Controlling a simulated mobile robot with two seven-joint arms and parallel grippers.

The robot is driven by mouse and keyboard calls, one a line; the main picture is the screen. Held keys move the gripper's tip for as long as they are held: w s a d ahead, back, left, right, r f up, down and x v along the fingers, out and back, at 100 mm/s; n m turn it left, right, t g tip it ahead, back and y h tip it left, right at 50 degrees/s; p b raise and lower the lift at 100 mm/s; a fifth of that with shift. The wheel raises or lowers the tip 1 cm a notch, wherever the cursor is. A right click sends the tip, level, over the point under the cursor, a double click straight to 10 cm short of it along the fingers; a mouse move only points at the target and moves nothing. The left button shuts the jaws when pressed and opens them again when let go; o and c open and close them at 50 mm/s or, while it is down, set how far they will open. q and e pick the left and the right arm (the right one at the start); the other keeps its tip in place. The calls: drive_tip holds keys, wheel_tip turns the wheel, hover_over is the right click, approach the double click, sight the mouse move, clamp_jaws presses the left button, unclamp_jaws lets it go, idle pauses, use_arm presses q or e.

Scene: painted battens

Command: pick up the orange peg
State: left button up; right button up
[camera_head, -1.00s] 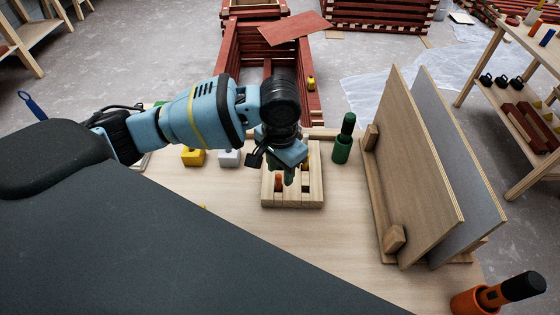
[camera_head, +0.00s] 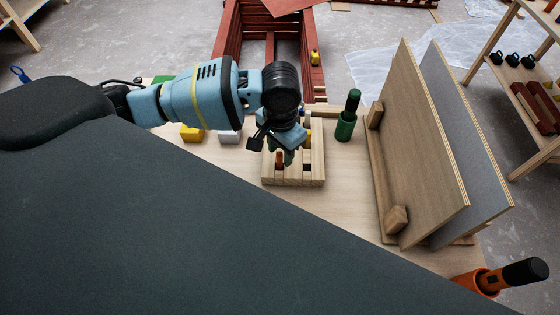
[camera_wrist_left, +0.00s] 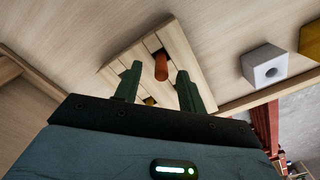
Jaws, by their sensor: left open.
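The orange peg (camera_wrist_left: 161,66) stands in a slot of the slatted wooden block (camera_wrist_left: 183,48), seen in the left wrist view between and beyond my fingers. In the head view the orange peg (camera_head: 279,160) shows just below my left gripper, in the left part of the wooden block (camera_head: 300,180). My left gripper (camera_head: 287,157) is open and hangs over the block, its green fingers (camera_wrist_left: 157,86) spread with nothing between them that I can see gripped. A yellow piece (camera_wrist_left: 150,101) is partly hidden behind the gripper's edge. My right gripper is not in view.
A green holder with a dark-green handled tool (camera_head: 346,122) stands right of the block. Two upright panels (camera_head: 420,140) stand farther right. An orange holder (camera_head: 482,281) is at the front right. A yellow block (camera_head: 192,133) and a white block (camera_head: 229,136) lie left, behind my arm.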

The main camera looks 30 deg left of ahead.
use_arm(q)
wheel_tip(320, 180, down, 4)
drive_tip(key=shift+a+r, duration=0.1)
drive_tip(key=shift+r, duration=0.05)
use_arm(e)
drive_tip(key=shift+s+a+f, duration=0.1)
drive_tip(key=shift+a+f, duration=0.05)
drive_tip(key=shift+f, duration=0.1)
use_arm(q)
clamp_jaws()
drive_tip(key=shift+r, duration=0.1)
